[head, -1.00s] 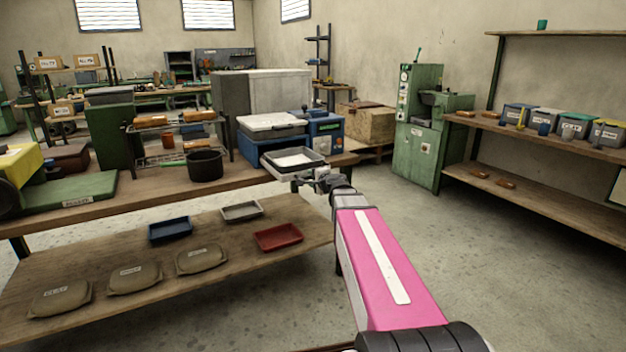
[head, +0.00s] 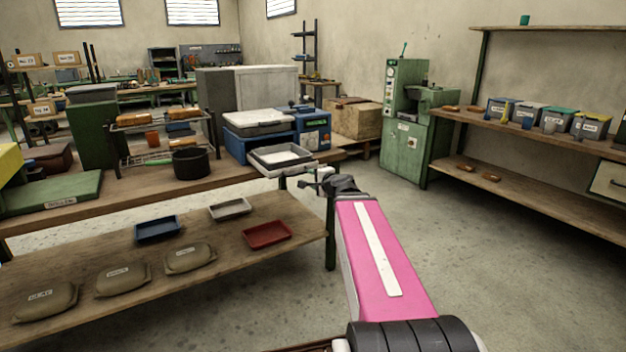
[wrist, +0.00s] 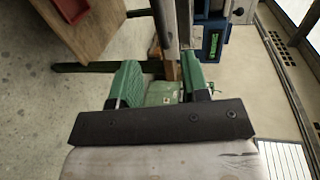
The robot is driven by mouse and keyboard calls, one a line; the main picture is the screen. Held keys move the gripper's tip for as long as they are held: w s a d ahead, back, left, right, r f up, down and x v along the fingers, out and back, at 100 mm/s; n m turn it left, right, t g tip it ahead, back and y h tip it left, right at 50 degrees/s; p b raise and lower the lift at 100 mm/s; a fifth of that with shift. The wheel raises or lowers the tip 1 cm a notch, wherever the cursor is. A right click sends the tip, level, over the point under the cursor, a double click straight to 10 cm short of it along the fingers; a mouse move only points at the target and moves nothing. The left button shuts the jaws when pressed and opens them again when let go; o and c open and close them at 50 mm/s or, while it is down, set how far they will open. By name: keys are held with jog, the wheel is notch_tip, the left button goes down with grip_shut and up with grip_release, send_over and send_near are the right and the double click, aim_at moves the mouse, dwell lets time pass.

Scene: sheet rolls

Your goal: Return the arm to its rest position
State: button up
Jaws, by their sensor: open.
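My pink arm reaches forward from the lower right in the head view, past the right end of the workbench. My gripper (head: 322,175) shows small at its far end, close in the picture to a grey tray with white content (head: 281,157); I cannot tell the gap. In the wrist view my gripper (wrist: 160,76) has its two green fingers spread apart, with nothing held between them. A greenish shape shows behind the gap, blurred.
The workbench (head: 80,212) carries a black pot (head: 190,163) and a blue machine (head: 312,130). Its lower shelf holds a red tray (head: 267,235), also in the wrist view (wrist: 72,8). A shelf rack (head: 530,190) stands right. Floor between (head: 480,260) is clear.

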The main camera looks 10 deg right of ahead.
jog(key=s+a+f+n+g, duration=0.3)
jog(key=s+f+n+g, duration=0.1)
jog(key=f, duration=0.3)
jog(key=s+a+f+n+g, duration=0.2)
jog(key=s+f+n+g, duration=0.1)
jog(key=f, duration=0.5)
jog(key=s+a+f+n+g, duration=0.3)
jog(key=s+f+n+g, duration=0.1)
jog(key=f, duration=0.3)
jog(key=s+d+f+n+g+h, duration=0.2)
jog(key=s+f+n+g+h, duration=0.1)
jog(key=s+f, duration=0.3)
jog(key=shift+s+f+g+h, duration=0.45)
jog(key=shift+s+h, duration=0.25)
jog(key=shift+h, duration=0.2)
